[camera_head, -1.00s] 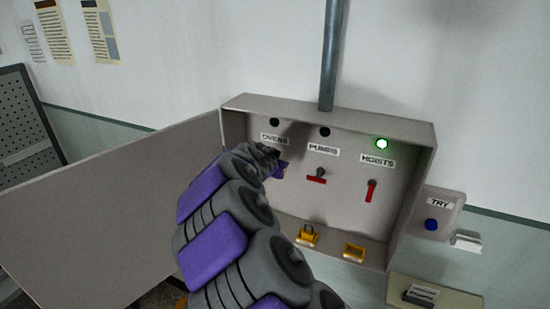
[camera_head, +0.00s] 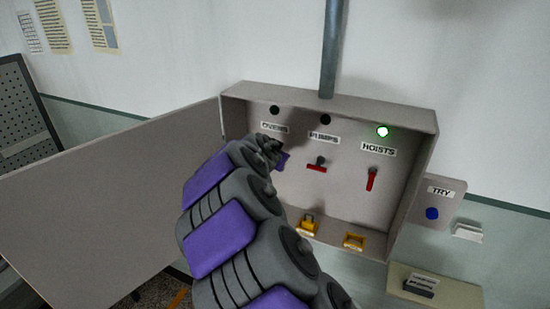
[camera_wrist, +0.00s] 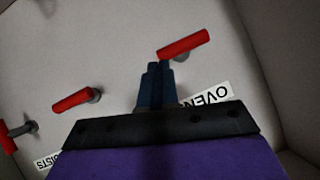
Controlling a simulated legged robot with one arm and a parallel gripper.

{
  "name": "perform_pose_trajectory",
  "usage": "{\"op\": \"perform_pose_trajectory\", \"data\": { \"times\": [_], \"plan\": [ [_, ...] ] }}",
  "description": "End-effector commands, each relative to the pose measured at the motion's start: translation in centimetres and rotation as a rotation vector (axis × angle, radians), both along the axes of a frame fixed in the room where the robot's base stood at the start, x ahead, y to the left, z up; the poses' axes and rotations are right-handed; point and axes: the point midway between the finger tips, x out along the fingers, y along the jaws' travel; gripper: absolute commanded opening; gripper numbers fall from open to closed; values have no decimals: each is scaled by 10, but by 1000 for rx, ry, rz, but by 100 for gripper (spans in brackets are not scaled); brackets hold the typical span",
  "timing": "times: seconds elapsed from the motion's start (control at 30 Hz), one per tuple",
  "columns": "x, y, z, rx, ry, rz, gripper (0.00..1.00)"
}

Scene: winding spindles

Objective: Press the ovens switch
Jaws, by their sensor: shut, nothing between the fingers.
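The ovens switch is a red handle (camera_wrist: 185,43) near the OVENS label (camera_wrist: 208,97) in the wrist view. In the head view my arm hides it below the OVENS label (camera_head: 274,127). My gripper (camera_wrist: 157,70) is shut and empty, with its dark fingertips beside one end of the red handle. I cannot tell whether they touch it. In the head view my gripper (camera_head: 276,153) is inside the open grey switch box (camera_head: 335,218), at its left side.
The pumps switch (camera_head: 317,165) and hoists switch (camera_head: 371,179) sit to the right, with a lit green lamp (camera_head: 382,131) above HOISTS. Yellow padlocks (camera_head: 308,225) lie along the box's lower edge. The open door (camera_head: 120,205) stands left. A TRY button (camera_head: 432,213) is outside, right.

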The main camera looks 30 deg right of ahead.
Motion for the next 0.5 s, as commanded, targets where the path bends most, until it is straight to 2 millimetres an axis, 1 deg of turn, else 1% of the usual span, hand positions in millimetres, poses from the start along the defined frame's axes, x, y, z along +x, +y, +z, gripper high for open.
{"op": "perform_pose_trajectory", "data": {
  "times": [0.5],
  "plan": [
    [-1,-1,-5,63,-86,2,0]
  ]
}}
